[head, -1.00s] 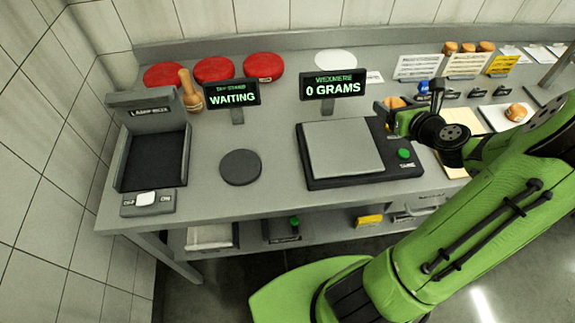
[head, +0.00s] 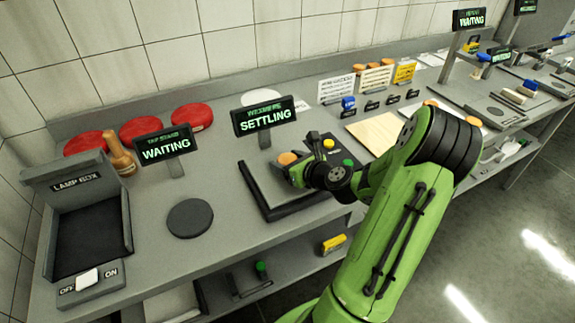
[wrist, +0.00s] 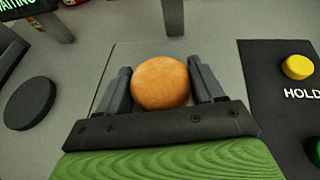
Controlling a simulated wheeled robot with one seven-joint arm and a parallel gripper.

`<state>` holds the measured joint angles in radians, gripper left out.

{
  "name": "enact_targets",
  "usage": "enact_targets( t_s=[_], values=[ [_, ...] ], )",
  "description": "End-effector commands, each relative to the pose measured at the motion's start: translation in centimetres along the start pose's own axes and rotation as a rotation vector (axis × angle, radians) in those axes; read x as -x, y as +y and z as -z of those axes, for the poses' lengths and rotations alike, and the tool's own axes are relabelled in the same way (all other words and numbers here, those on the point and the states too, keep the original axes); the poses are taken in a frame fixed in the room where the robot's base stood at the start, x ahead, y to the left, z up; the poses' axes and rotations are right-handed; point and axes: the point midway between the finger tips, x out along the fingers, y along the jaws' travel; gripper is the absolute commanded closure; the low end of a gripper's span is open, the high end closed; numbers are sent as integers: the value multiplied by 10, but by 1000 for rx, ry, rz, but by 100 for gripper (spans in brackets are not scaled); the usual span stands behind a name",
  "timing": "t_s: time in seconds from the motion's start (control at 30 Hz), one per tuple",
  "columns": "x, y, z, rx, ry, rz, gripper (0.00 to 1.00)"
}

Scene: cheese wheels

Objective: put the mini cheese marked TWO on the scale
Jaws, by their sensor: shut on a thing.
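My gripper (wrist: 161,95) is shut on a round orange mini cheese (wrist: 160,82), with a finger on each side of it. No mark can be read on the cheese. In the head view the cheese (head: 287,158) and my gripper (head: 294,172) are over the scale's plate (head: 262,180). The plate (wrist: 222,62) also lies below them in the wrist view. I cannot tell for sure whether the cheese touches the plate. The scale's display (head: 265,119) reads SETTLING. My gripper and arm hide part of the scale.
A dark round pad (head: 190,218) lies left of the scale, before a WAITING display (head: 165,148). A lamp box (head: 85,215) and red cheese wheels (head: 141,134) are further left. Yellow (wrist: 298,66) and green buttons are right of the plate. A wooden board (head: 375,132) lies further right.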

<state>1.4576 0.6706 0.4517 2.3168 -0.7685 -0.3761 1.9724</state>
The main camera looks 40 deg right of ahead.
Motion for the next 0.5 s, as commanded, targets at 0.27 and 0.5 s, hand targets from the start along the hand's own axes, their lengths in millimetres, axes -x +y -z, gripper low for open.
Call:
enact_targets(
  t_s=[0.27,0.5],
  values=[
    [0,0,1,0,0,0,25],
    [0,0,1,0,0,0,7]
  ],
)
